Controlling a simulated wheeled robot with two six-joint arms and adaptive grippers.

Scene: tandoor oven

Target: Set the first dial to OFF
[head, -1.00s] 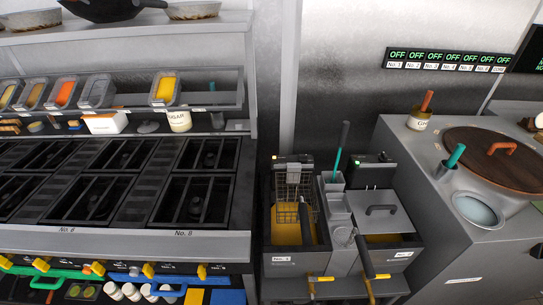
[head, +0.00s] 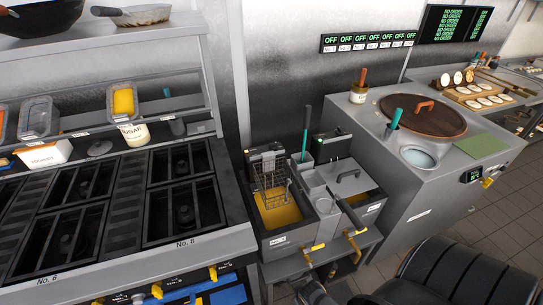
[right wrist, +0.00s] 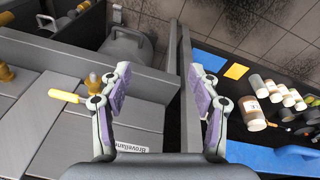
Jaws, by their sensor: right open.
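Yellow dials (head: 157,291) sit on the dark front of the range at the lower left of the head view; another dial (head: 213,273) is to its right. I cannot tell which dial is the first. My right gripper (right wrist: 160,90) is open and empty in the right wrist view, with its purple-padded fingers spread over a gap beside a grey panel. A yellow knob (right wrist: 92,80) with a yellow lever (right wrist: 62,96) lies left of the fingers, apart from them. My left gripper is in neither view.
The fryer (head: 290,240) with yellow-handled valves stands right of the range. The tandoor (head: 440,190) carries a small green-lit display (head: 471,176). A wall strip (head: 367,42) shows several OFF signs. Jars (right wrist: 253,112) and a blue rail (right wrist: 280,158) lie right of my right gripper.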

